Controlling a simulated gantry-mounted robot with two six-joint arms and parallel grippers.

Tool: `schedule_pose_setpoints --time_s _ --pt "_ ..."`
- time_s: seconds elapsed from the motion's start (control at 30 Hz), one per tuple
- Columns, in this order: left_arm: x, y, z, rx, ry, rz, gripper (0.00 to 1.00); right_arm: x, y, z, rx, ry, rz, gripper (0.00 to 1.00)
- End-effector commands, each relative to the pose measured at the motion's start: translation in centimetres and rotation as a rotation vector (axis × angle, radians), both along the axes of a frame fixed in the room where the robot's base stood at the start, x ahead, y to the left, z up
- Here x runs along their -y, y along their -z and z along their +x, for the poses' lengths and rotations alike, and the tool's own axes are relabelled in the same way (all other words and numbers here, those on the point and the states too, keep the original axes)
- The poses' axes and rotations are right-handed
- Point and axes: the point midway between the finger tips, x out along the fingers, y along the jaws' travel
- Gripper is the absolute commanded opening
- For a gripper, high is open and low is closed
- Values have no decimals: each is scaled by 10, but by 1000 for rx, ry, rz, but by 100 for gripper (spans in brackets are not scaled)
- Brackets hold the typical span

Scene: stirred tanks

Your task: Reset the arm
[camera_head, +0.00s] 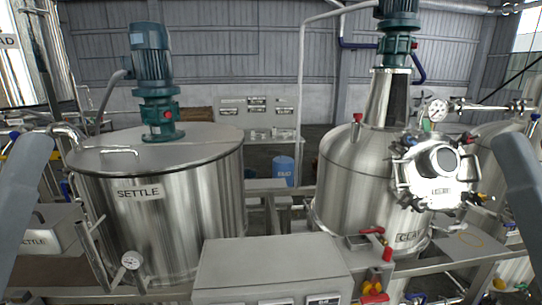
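My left arm shows as a grey-blue link at the left edge of the head view, and my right arm shows as a similar link at the right edge. Both links slant downward and run out of the picture. Neither gripper is in view, so I cannot see what either one holds.
A steel tank labelled SETTLE (190,190) stands at left with a green motor (152,70) on its lid. A domed steel vessel (350,165) stands at right with a round hatch (438,162). A grey box (270,268) sits front centre. A blue drum (283,170) stands behind.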

Motion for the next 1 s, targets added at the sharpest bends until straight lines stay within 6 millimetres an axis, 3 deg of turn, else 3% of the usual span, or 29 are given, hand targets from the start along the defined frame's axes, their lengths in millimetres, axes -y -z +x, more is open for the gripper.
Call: schedule_pose_setpoints --time_s 0.03,0.1,0.2,0.3,0.43,1.0 --pt "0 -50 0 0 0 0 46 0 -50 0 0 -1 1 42" --pt "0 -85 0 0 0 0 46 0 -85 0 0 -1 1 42" --pt "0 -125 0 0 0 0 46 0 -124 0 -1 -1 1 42" --pt "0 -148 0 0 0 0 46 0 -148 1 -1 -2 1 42" --pt "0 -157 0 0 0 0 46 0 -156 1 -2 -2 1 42" --pt "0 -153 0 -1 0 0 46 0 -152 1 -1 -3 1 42"
